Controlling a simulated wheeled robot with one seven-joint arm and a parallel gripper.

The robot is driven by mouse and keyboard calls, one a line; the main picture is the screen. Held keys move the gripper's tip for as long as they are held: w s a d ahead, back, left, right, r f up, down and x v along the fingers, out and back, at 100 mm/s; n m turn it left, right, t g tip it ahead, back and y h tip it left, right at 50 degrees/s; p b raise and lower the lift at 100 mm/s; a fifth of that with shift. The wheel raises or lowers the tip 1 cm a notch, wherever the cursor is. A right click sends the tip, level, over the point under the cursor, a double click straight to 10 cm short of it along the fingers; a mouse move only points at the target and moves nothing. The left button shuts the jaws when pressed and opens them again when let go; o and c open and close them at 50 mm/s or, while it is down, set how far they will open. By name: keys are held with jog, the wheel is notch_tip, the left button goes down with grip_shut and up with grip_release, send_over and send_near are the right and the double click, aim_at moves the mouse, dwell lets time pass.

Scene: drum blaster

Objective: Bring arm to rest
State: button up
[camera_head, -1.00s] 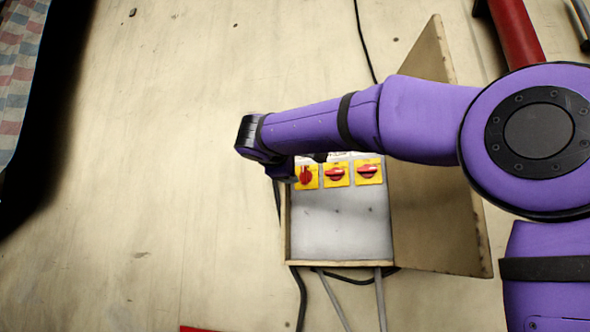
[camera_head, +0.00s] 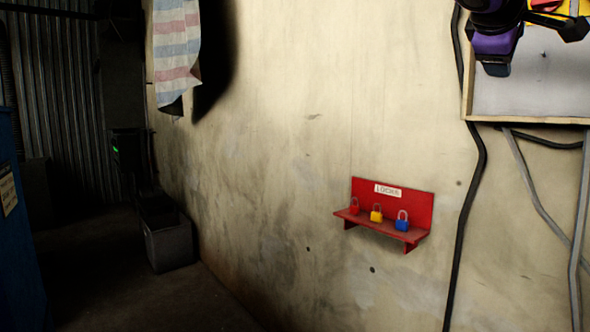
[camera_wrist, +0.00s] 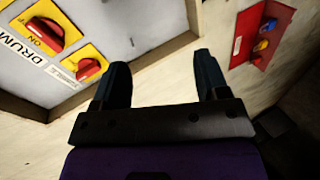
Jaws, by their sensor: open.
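My gripper (camera_wrist: 160,88) shows in the wrist view with its two dark fingers apart and nothing between them. In the head view the purple and black end of my arm (camera_head: 498,42) is at the top right, in front of the switch box (camera_head: 530,85). In the wrist view the switch box (camera_wrist: 120,55) is at the left. It bears red rotary switches on yellow plates (camera_wrist: 43,32). One label reads DRUM, and the switch beside it has ON by its knob. Most of my arm is out of the head view.
A red shelf (camera_head: 415,210) labelled LOCKS is on the wall with red, yellow and blue padlocks (camera_head: 402,221). Cables (camera_head: 468,220) hang below the box. A grey bin (camera_head: 168,245) stands at the left near a blue cabinet (camera_head: 22,240). The floor between them looks clear.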

jog(key=s+a+f+m+g+y, duration=0.1)
jog(key=s+a+f+m+y, duration=0.1)
jog(key=s+f, duration=0.5)
jog(key=s+a+f+m+g+y, duration=0.1)
jog(key=s+f, duration=0.6)
jog(key=f, duration=0.7)
jog(key=s+a+f+m+g+y, duration=0.2)
jog(key=s+a+f+m+y, duration=0.1)
jog(key=s+f+y, duration=0.4)
notch_tip(320, 180, down, 4)
jog(key=shift+s+a+r+m, duration=0.2)
jog(key=shift+s+a+m, duration=0.15)
jog(key=shift+a, duration=0.4)
